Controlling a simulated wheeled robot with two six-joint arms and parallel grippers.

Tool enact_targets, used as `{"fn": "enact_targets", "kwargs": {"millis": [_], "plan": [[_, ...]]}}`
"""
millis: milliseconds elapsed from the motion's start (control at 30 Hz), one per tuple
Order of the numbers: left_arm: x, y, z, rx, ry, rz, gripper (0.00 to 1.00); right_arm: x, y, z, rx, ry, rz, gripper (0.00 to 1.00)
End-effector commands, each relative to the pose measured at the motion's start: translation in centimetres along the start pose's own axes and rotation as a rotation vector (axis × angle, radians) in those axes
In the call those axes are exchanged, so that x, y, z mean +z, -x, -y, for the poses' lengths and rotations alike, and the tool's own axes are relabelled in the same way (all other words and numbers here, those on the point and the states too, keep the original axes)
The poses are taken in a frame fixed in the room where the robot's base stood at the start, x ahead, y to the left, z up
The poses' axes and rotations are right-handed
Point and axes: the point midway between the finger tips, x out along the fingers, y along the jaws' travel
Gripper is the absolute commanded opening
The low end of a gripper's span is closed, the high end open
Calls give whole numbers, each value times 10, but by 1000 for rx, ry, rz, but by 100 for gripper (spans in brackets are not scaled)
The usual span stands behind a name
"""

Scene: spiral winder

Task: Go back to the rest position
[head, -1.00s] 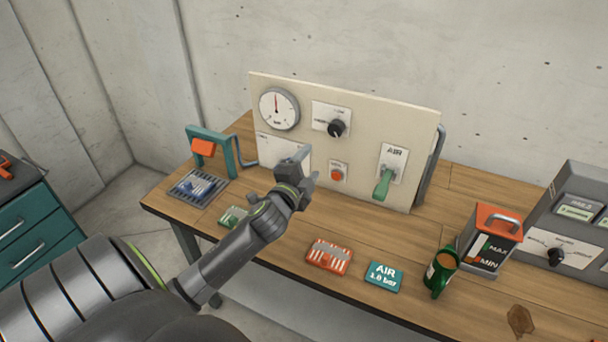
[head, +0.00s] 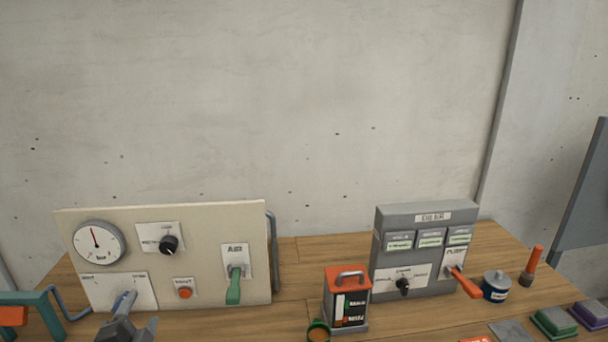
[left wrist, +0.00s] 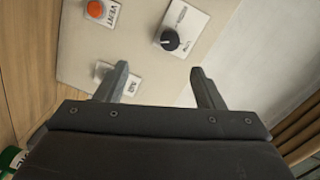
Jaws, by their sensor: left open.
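My left gripper (head: 135,310) shows at the bottom left of the head view, in front of the lower left of the cream panel (head: 205,222). In the left wrist view its two fingers (left wrist: 160,88) stand wide apart with nothing between them. The panel carries a round gauge (head: 98,243), a black knob (head: 168,244), an orange button (head: 184,293) and a green AIR lever (head: 233,288) hanging down. In the left wrist view the black knob (left wrist: 170,40) and orange button (left wrist: 95,8) lie beyond the fingers. My right gripper is in neither view.
A grey control box (head: 425,217) with a red lever (head: 464,283) is further right, then a small pot (head: 496,285). Bare wooden table (head: 318,256) lies behind the canister.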

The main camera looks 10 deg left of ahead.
Motion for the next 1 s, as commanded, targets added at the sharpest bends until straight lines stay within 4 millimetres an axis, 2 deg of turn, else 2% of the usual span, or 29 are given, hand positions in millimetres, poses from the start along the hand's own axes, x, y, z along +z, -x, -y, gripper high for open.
{"fn": "enact_targets", "kwargs": {"millis": [167, 300, 500, 733, 767, 1000], "plan": [[33, 60, -59, 209, 271, 232, 62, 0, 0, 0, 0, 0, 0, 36], [50, 127, -105, 396, 494, 459, 62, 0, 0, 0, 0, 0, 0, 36], [54, 206, -142, 584, 692, 700, 62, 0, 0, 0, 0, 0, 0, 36], [47, 282, -162, 748, 837, 925, 62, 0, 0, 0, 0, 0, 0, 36], [48, 285, -167, 759, 845, 942, 62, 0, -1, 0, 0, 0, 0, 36], [71, 263, -222, 769, 832, 953, 62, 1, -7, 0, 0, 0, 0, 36]]}}
